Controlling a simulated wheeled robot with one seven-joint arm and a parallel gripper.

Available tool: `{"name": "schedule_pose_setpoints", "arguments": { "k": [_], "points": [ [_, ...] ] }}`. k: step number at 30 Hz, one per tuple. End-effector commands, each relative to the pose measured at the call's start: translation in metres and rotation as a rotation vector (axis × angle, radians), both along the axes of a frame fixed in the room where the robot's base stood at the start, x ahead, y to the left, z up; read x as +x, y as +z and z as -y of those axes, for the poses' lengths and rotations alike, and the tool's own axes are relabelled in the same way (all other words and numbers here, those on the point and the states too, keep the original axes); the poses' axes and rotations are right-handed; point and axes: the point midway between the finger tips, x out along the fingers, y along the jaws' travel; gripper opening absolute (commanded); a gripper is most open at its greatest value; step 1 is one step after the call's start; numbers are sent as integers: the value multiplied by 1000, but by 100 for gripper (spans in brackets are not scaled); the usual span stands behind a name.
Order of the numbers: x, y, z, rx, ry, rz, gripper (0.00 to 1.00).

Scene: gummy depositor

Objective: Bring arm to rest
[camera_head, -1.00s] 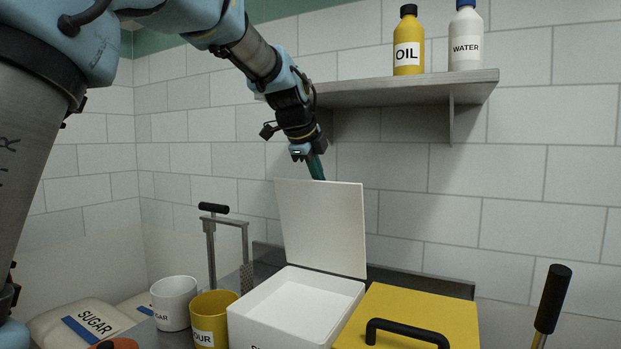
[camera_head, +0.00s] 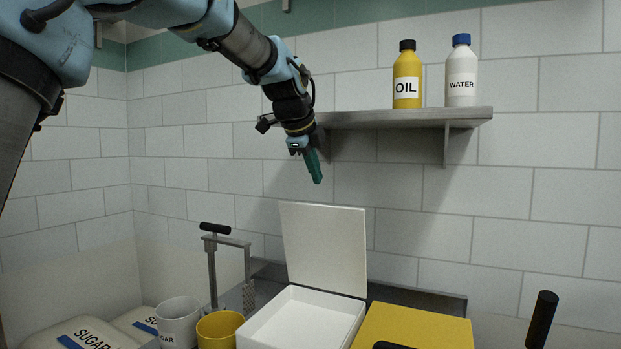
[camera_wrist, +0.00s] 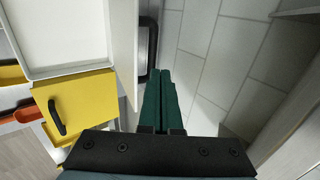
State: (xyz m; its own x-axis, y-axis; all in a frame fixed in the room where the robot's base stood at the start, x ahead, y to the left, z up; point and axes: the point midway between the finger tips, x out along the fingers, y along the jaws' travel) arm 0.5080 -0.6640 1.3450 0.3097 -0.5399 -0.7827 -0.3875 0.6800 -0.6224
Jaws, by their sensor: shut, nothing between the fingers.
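My gripper (camera_head: 315,174) hangs in the air in front of the tiled wall, above the raised lid of the white box. Its green fingers point down and are together, with nothing between them. In the wrist view my gripper (camera_wrist: 161,80) shows its green fingers side by side. My blue arm reaches in from the upper left.
The open white box (camera_head: 258,338) has its lid (camera_head: 325,245) standing upright. A yellow lidded box (camera_head: 440,334) stands to its right. A shelf (camera_head: 400,117) with oil (camera_head: 407,78) and water (camera_head: 461,75) bottles is near my gripper. Cups (camera_head: 178,325) stand at left.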

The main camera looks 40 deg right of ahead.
Motion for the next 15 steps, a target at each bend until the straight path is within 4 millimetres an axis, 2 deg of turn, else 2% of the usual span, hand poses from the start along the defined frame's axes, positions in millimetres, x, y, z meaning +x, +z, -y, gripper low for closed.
{"name": "schedule_pose_setpoints", "arguments": {
  "k": [1,7,12,15],
  "points": [
    [-2,9,1,0,-1,1,0],
    [-5,15,2,1,1,-1,0],
    [-4,13,0,1,8,-5,0],
    [8,2,-15,1,71,-36,0]
  ]
}}
